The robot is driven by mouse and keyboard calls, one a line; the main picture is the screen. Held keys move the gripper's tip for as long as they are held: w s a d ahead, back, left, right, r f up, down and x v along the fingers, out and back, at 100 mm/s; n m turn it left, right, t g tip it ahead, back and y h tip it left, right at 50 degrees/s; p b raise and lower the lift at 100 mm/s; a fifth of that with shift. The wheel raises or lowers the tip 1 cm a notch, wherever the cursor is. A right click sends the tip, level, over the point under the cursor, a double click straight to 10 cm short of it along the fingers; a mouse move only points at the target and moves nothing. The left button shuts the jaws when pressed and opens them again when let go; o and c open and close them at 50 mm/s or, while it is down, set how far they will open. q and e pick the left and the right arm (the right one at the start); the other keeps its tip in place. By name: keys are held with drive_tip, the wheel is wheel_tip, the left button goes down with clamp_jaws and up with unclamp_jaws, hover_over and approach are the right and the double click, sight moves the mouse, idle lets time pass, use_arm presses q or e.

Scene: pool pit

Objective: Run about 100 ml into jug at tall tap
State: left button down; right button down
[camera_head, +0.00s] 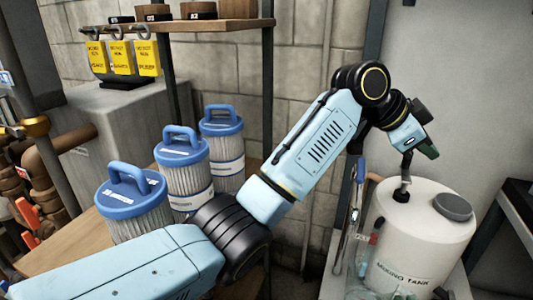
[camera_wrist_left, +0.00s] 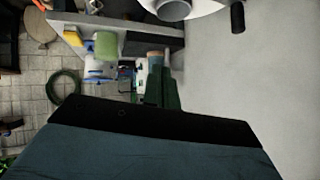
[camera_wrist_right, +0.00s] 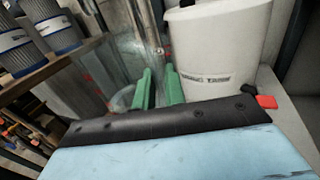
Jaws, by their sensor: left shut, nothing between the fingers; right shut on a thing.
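My left gripper (camera_head: 430,151) is shut and empty, in the air above the white mixing tank; its dark green fingers are together in the left wrist view (camera_wrist_left: 158,88). My right gripper (camera_wrist_right: 157,88) is shut on the clear jug (camera_wrist_right: 122,98), low in front of the tank. The jug is see-through and partly hidden, and its water level cannot be told. In the head view the jug (camera_head: 358,284) shows faintly at the bottom edge. A tall metal pipe (camera_head: 347,222), seemingly the tall tap, stands left of the tank, near a blue handle (camera_head: 360,170).
The mixing tank (camera_head: 430,238) has a grey lid and a bent metal piece on top. Several blue-topped filter cartridges (camera_head: 183,165) stand on a wooden shelf at the left. Yellow tags (camera_head: 122,58) hang behind. A dark bench (camera_head: 515,215) edges the right.

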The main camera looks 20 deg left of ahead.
use_arm(q)
drive_tip(key=s+a+f+n+t+y, duration=0.1)
drive_tip(key=a+f+n+t+y, duration=0.2)
drive_tip(key=a+t, duration=0.6)
drive_tip(key=s+a+f+n+t, duration=0.15)
drive_tip(key=a+n+t, duration=0.3)
drive_tip(key=a, duration=0.95)
drive_tip(key=s+a+f+g+y, duration=0.1)
drive_tip(key=s+f+g+y, duration=0.2)
drive_tip(key=f, duration=1.1)
drive_tip(key=s+f+g, duration=0.3)
drive_tip(key=s+f, duration=0.3)
drive_tip(key=f, duration=0.7)
drive_tip(key=s+a+f+g+y, duration=0.15)
drive_tip(key=s+f+g, duration=0.25)
drive_tip(key=f, duration=1)
drive_tip(key=s+a+f+g+y, duration=0.2)
drive_tip(key=s+f+g, duration=0.1)
drive_tip(key=s+f, duration=0.75)
drive_tip(key=s+a+f+g+y, duration=0.1)
drive_tip(key=s+a+f+g, duration=0.2)
drive_tip(key=s+f, duration=0.7)
use_arm(e)
drive_tip(key=shift+r, duration=0.4)
use_arm(q)
drive_tip(key=s+a+n, duration=0.6)
drive_tip(key=a, duration=0.4)
drive_tip(key=shift+s+f, duration=0.4)
use_arm(e)
drive_tip(key=shift+r, duration=2.7)
